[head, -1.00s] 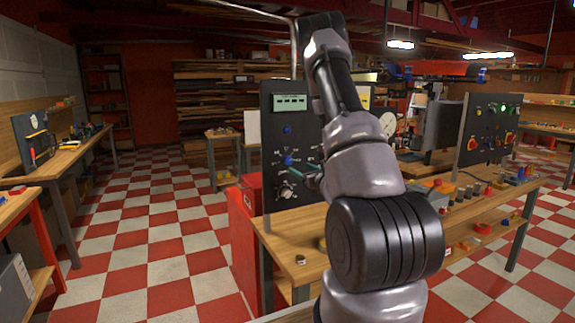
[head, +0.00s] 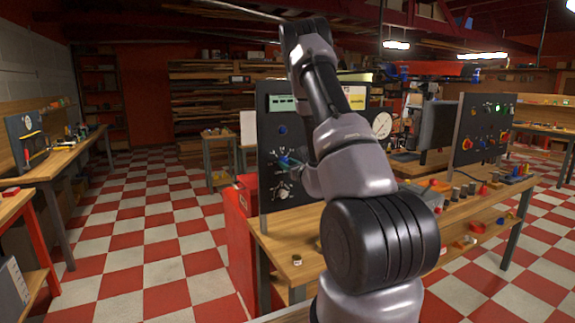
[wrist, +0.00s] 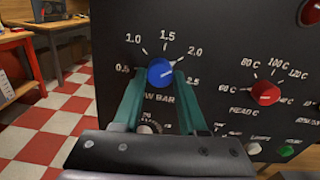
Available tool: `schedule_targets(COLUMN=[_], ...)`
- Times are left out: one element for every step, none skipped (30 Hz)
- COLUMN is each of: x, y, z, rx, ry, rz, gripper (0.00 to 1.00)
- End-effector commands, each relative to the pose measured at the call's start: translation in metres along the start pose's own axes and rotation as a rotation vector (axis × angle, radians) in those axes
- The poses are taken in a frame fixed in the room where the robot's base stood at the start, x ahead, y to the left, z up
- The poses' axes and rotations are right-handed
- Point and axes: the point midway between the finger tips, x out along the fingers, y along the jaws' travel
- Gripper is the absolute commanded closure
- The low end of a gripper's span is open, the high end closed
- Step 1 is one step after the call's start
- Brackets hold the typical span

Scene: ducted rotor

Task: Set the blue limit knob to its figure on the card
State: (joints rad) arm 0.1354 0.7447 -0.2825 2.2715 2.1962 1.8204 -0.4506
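In the wrist view the blue knob (wrist: 160,72) sits on a dark panel, within a printed arc from 0.5 to 2.5. Its white mark points right, toward the 2.0 to 2.5 side. My gripper (wrist: 158,76) has its two teal fingers apart, one on each side of the knob; I cannot tell whether they touch it. In the head view my gripper (head: 291,160) is at the panel, partly hiding the knob. A yellow card (head: 355,98) is at the panel's upper right; its writing is too small to read.
A red knob (wrist: 265,93) with its own scale is right of the blue one, and a pale knob (wrist: 150,127) is below, partly hidden. The panel (head: 268,185) stands on a wooden bench (head: 290,235). Another control panel (head: 466,150) stands further right.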

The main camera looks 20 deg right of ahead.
Motion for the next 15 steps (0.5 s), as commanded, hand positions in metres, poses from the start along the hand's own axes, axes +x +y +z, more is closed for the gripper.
schedule_targets(x=[-0.0001, -0.0001, -0.0001, -0.0001, -0.0002, -0.0002, -0.0002, -0.0002, -0.0003, -0.0003, -0.0003, -0.0003, -0.0003, -0.0004, -0.0005], y=[0.0001, 0.0001, 0.0001, 0.0001, 0.0001, 0.0, 0.0001, 0.0, -0.0001, -0.0001, -0.0001, -0.0002, -0.0002, -0.0003, -0.0006], z=[0.0001, 0.0, 0.0001, 0.0001, 0.0001, 0.0001, 0.0001, 0.0001, 0.0001, 0.0001, 0.0001, 0.0001, 0.0001, 0.0, 0.0], rx=[0.0, 0.0, 0.0, 0.001, 0.002, 0.004, 0.008, 0.012, 0.021, 0.028, 0.037, 0.052, 0.066, 0.081, 0.104], ry=[0.0, 0.0, 0.0, 0.0, 0.0, 0.0, 0.0, 0.0, 0.0, 0.0, 0.0, 0.0, 0.0, 0.0, 0.0], rz=[0.0, 0.0, 0.0, 0.0, 0.0, 0.0, 0.0, 0.0, 0.0, 0.0, 0.0, 0.0, 0.0, -0.001, -0.001], gripper=[1.0, 1.0, 1.0, 1.0, 1.0, 1.0, 1.0, 1.0, 1.0, 1.0, 1.0, 1.0, 1.0, 1.0, 1.0])
